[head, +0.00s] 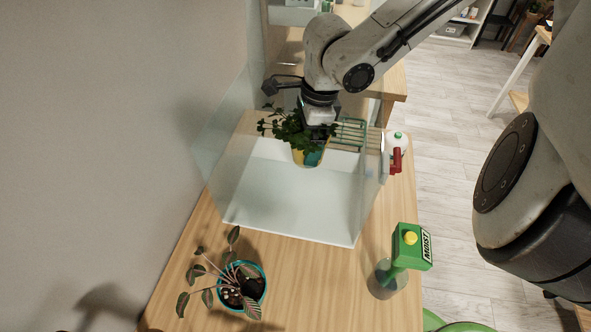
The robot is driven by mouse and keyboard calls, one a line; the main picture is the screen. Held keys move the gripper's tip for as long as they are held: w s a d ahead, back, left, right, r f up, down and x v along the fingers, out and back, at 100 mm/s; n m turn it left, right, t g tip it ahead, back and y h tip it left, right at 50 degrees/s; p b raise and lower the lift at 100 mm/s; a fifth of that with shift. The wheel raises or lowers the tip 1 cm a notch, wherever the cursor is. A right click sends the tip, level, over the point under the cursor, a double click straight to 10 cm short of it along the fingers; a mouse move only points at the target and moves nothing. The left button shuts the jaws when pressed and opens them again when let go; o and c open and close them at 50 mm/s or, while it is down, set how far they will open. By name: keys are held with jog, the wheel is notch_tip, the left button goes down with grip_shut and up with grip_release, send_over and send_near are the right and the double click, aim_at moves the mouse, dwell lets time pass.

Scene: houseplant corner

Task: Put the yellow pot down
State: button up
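The yellow pot (300,157) holds a leafy green plant (288,128) and is upright. It is at the far part of a clear-walled case with a white floor (290,205). My gripper (317,140) comes down from above at the pot's right side and appears shut on its rim. Leaves and the gripper body hide part of the fingers. I cannot tell exactly how far the pot's base is from the white floor.
A teal pot (262,272) with a striped-leaf plant stands at the front left. A green moisture meter (411,247) stands in a glass at the right. A red-and-white bottle (396,155) and a green wire rack (350,132) are farther back. The case's near floor is clear.

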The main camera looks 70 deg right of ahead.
notch_tip(320, 180, down, 5)
jog(key=shift+f+b, duration=0.1)
jog(key=shift+b, duration=1)
jog(key=shift+f+b, duration=0.3)
jog(key=shift+f, duration=2.05)
jog(key=shift+f, duration=0.1)
jog(key=o, duration=0.8)
jog(key=shift+o, duration=0.2)
jog(key=r+p, duration=0.1)
jog(key=r, duration=0.3)
jog(key=s+r+p, duration=0.1)
jog(key=r+p, duration=0.1)
jog(key=r, duration=0.2)
jog(key=d+r+p, duration=0.1)
jog(key=r+p, duration=0.1)
jog(key=r, duration=0.2)
jog(key=shift+s, duration=0.3)
jog(key=shift+a, duration=0.1)
